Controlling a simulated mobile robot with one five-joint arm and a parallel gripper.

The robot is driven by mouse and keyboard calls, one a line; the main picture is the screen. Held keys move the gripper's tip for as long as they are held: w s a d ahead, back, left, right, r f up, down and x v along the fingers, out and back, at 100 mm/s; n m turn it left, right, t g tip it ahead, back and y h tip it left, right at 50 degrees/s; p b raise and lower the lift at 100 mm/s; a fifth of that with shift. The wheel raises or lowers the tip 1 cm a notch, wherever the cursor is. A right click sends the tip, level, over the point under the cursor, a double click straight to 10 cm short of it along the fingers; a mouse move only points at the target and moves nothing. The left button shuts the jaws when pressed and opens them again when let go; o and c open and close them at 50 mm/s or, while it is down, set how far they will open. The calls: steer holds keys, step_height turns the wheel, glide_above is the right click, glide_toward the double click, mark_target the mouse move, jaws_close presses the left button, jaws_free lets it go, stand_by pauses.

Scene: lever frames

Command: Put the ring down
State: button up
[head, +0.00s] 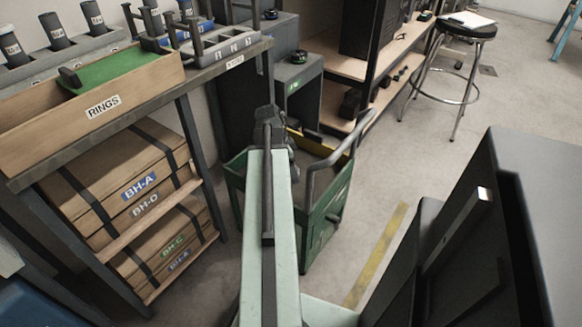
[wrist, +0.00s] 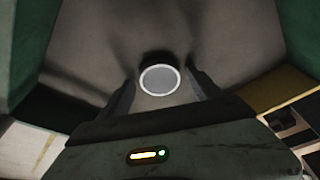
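In the wrist view a round grey piece with a pale rim (wrist: 159,80) lies between the two fingers of my gripper (wrist: 161,82). It looks like a short dark cylinder seen end-on, and I cannot tell for sure that it is the ring. The fingers are spread, with a narrow gap showing on each side of it. A grey surface with dark shadows lies behind it. In the head view my arm reaches over the green cart (head: 322,222) and hides the piece.
A bench at the left carries a wooden tray labelled RINGS (head: 103,107), with a green-lined bottom. Boxes (head: 140,190) fill the shelves below. A grey cabinet with a green mark (head: 297,85) stands behind the cart. A stool (head: 466,32) stands farther right on open floor.

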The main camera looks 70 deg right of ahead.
steer(key=shift+r, duration=0.15)
steer(key=p+v, duration=1.2)
steer(key=shift+d, duration=0.1)
stand_by(1.1)
